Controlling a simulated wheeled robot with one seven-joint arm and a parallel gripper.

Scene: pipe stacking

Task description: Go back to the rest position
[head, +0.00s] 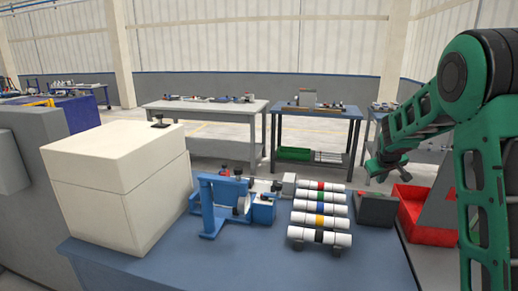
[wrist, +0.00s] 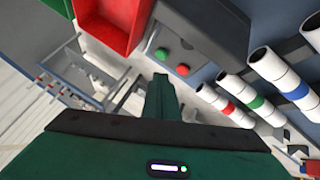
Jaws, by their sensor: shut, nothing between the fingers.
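My gripper (head: 378,174) is at the right in the head view, raised above the right edge of the blue table (head: 272,270). Its fingers are shut and empty. In the wrist view the dark green finger (wrist: 158,98) points toward a grey box with a green and a red button. Several white pipes with coloured bands (head: 320,208) lie side by side on the table, left of my gripper and apart from it. They also show at the right in the wrist view (wrist: 272,72).
A grey button box (head: 376,210) and a red bin (head: 412,215) stand at the right. A blue fixture (head: 216,200) and a large white box (head: 120,190) stand at the left. Other workbenches (head: 205,108) are behind. The table's front is clear.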

